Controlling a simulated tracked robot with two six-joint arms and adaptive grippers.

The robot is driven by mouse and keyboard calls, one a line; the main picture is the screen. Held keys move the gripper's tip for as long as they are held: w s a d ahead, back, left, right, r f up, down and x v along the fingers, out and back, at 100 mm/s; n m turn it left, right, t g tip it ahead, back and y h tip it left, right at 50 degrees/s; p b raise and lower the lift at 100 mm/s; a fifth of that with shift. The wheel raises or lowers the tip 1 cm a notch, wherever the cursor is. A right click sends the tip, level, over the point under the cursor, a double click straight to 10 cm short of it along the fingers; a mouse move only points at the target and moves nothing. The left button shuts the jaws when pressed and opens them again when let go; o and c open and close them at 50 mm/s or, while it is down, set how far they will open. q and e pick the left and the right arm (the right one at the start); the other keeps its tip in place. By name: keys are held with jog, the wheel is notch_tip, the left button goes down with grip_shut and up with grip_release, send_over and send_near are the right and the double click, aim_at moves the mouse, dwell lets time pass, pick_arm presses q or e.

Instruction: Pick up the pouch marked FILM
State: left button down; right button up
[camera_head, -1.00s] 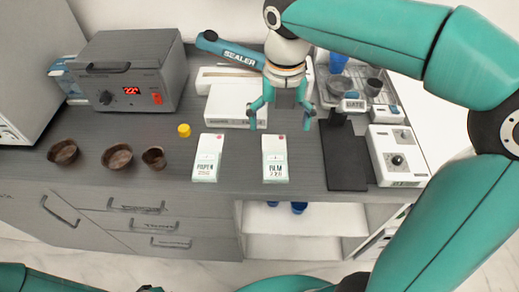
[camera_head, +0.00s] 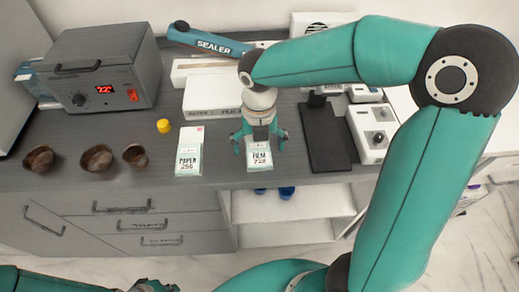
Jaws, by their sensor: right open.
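The FILM pouch (camera_head: 259,161) is a small white packet with dark print, lying on the grey counter near its front edge. My right gripper (camera_head: 260,146) is above it, pointing down. Its teal fingers are spread, one at each side of the pouch's upper part, and hold nothing. The gripper hides the pouch's top end. I cannot tell whether the fingers touch the pouch or counter.
A PAPER pouch (camera_head: 189,160) lies left of the FILM pouch. A yellow cap (camera_head: 163,126) and brown bowls (camera_head: 97,158) are farther left. A white box (camera_head: 212,92) is behind. A black stand base (camera_head: 328,150) and white device (camera_head: 369,140) are at right.

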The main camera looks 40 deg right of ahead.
aim_at(260, 157)
jog(key=shift+s+f, duration=0.1)
jog(key=shift+f, duration=1.8)
jog(key=c, duration=1.1)
jog(key=shift+r, duration=0.1)
